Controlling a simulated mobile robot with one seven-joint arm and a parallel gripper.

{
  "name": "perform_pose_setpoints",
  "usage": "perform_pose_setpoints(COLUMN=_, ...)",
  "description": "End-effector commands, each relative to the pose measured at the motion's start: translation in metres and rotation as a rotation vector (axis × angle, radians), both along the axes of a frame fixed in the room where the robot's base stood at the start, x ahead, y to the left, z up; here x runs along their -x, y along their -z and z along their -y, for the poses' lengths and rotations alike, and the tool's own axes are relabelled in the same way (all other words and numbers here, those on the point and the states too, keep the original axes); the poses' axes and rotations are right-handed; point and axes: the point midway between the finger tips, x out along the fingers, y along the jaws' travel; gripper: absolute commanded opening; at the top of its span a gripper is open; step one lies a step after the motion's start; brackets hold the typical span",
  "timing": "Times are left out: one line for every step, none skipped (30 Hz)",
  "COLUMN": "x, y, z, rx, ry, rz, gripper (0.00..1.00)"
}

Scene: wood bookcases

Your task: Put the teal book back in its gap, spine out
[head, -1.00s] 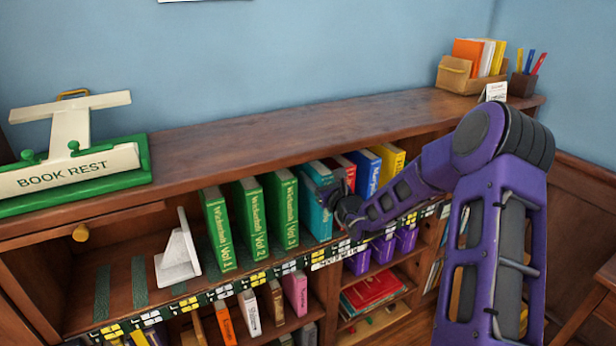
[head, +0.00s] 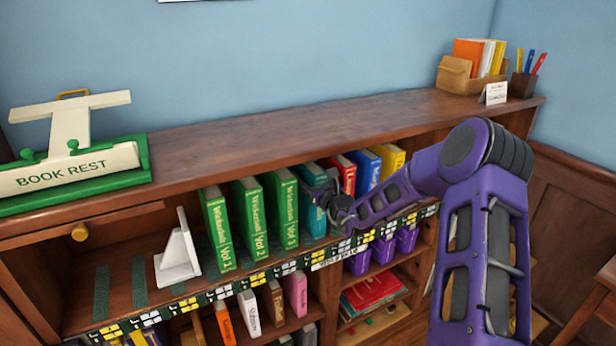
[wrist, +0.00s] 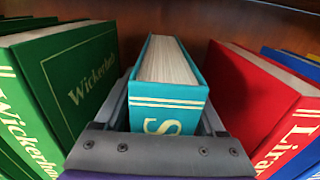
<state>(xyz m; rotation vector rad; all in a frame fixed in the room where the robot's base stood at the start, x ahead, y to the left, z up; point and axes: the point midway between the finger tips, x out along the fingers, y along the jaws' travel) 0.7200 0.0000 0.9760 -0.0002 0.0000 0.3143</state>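The teal book (head: 311,205) stands upright in the shelf row, between the green Vol 3 book (head: 284,208) and the red book (head: 345,176). In the wrist view the teal book (wrist: 168,95) has its spine, with gold lines and a letter, facing my camera. My gripper (wrist: 168,118) has a finger along each side of it and looks shut on it. Narrow space shows between the teal book and both the green book (wrist: 75,80) and the red book (wrist: 262,95). In the head view my gripper (head: 328,196) partly hides the book's right side.
A white bookend (head: 178,255) stands left of the green books. Blue (head: 367,170) and yellow (head: 390,160) books stand to the right. The bookcase top (head: 270,138) overhangs the row. A label strip (head: 225,290) runs along the shelf's front edge.

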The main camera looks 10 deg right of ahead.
Motion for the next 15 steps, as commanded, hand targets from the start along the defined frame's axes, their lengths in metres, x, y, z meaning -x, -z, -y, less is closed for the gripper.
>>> perform_pose_setpoints(x=0.0, y=0.0, z=0.0, rx=0.0, ry=0.0, rz=0.0, gripper=0.77)
perform_pose_setpoints(x=0.0, y=0.0, z=0.0, rx=0.0, ry=0.0, rz=0.0, gripper=0.77)
perform_pose_setpoints(x=0.0, y=0.0, z=0.0, rx=0.0, ry=0.0, rz=0.0, gripper=0.77)
perform_pose_setpoints(x=0.0, y=0.0, z=0.0, rx=0.0, ry=0.0, rz=0.0, gripper=0.77)
perform_pose_setpoints(x=0.0, y=0.0, z=0.0, rx=0.0, ry=0.0, rz=0.0, gripper=0.77)
perform_pose_setpoints(x=0.0, y=0.0, z=0.0, rx=0.0, ry=0.0, rz=0.0, gripper=0.77)
perform_pose_setpoints(x=0.0, y=0.0, z=0.0, rx=0.0, ry=0.0, rz=0.0, gripper=0.77)
perform_pose_setpoints(x=0.0, y=-0.001, z=0.0, rx=0.0, ry=0.0, rz=0.0, gripper=0.77)
perform_pose_setpoints(x=0.0, y=-0.002, z=0.0, rx=0.0, ry=0.0, rz=0.0, gripper=0.77)
perform_pose_setpoints(x=0.0, y=-0.004, z=0.0, rx=0.0, ry=0.0, rz=0.001, gripper=0.77)
perform_pose_setpoints(x=0.001, y=-0.004, z=0.0, rx=0.0, ry=0.0, rz=0.0, gripper=0.77)
perform_pose_setpoints(x=0.005, y=-0.003, z=0.002, rx=0.0, ry=0.0, rz=-0.001, gripper=0.77)
perform_pose_setpoints(x=0.008, y=-0.003, z=0.003, rx=0.001, ry=0.001, rz=-0.001, gripper=0.77)
perform_pose_setpoints(x=0.012, y=-0.003, z=0.005, rx=0.001, ry=0.001, rz=-0.003, gripper=0.77)
perform_pose_setpoints(x=0.018, y=-0.003, z=0.007, rx=0.002, ry=0.002, rz=-0.002, gripper=0.77)
